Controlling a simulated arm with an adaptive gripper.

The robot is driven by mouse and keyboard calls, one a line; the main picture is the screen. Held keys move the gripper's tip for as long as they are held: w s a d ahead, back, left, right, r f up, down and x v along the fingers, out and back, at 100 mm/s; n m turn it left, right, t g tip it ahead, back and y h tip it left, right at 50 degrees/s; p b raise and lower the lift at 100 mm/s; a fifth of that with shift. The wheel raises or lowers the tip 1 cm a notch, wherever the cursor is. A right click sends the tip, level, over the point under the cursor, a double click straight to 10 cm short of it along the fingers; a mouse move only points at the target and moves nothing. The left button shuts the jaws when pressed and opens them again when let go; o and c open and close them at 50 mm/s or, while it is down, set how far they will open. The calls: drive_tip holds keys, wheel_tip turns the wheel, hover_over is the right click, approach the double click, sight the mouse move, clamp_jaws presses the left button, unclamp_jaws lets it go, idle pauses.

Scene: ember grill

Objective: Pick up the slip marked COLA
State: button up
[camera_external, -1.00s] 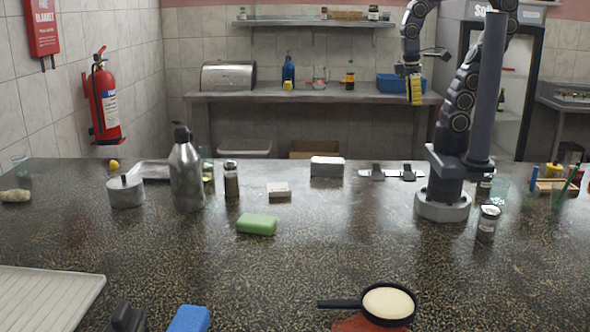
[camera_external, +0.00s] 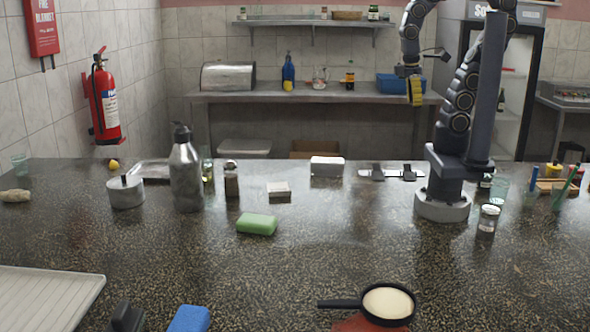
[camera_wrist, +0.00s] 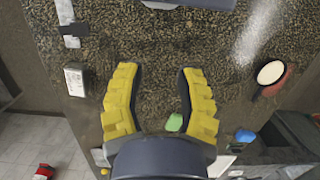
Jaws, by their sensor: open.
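No lettering reading COLA is legible in either view. A thin pale strip or rail (camera_external: 407,175) with two dark clips lies toward the back of the counter in the external view. One dark clip with a pale piece (camera_wrist: 70,42) shows at the upper left of the wrist view; I cannot tell whether slips are held there. My gripper (camera_external: 415,92) hangs high above and behind the counter's back area, its yellow fingers pointing down. In the wrist view my gripper (camera_wrist: 158,76) is open, with nothing between its fingertips but speckled counter below.
A white-and-grey box (camera_external: 327,167) stands left of the rail. A steel flask (camera_external: 186,176), a lidded pot (camera_external: 126,191), a green sponge (camera_external: 257,224), a jar (camera_external: 487,220) and a pan (camera_external: 387,303) are spread around.

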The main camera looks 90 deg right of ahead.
sight(278, 187)
drive_tip(key=c, duration=0.4)
drive_tip(key=shift+o, duration=0.2)
drive_tip(key=w+d+f+t+h, duration=0.1)
drive_tip(key=w+d+f, duration=0.15)
drive_tip(key=w, duration=0.85)
drive_tip(key=w+d+f+h, duration=0.15)
drive_tip(key=w+f, duration=0.25)
drive_tip(key=w, duration=0.7)
drive_tip(key=shift+n+t, duration=0.6)
drive_tip(key=shift+n, duration=0.3)
drive_tip(key=w+f, duration=0.4)
drive_tip(key=f, duration=0.1)
drive_tip(key=w+f, duration=0.5)
drive_tip(key=w+d+f, duration=0.1)
drive_tip(key=w+f, duration=0.4)
drive_tip(key=f, duration=0.1)
drive_tip(key=shift+w+f, duration=0.1)
drive_tip(key=shift+w, duration=0.15)
drive_tip(key=shift+w+x, duration=0.2)
drive_tip(key=shift+x, duration=3.75)
